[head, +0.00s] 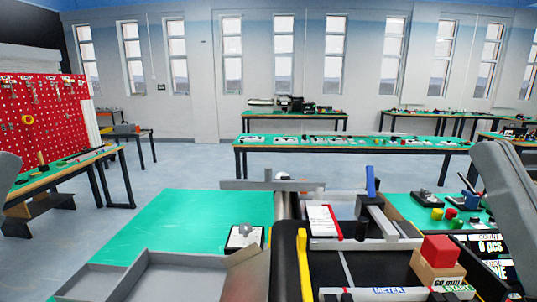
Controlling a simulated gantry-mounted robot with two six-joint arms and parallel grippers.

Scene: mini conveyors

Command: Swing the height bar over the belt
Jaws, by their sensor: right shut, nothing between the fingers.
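The belt (372,268) is a dark strip in the lower middle, running away from me. What looks like the height bar (382,222) is a grey bar with a blue upright piece (371,181) at its far end. It lies lengthwise at the far right part of the belt, beside a dark post. I cannot tell exactly how far it overhangs the belt. My right arm comes in along the right edge, away from the bar; its gripper is shut and empty, its fingertips hard to make out. My left gripper is not in view.
A white card with a red edge (322,221) stands left of the bar. A red block (437,249) sits on a tan block near the count display (487,246). A yellow piece (303,262) stands at the belt's left side. Grey trays (175,275) lie left; the green top behind them is mostly clear.

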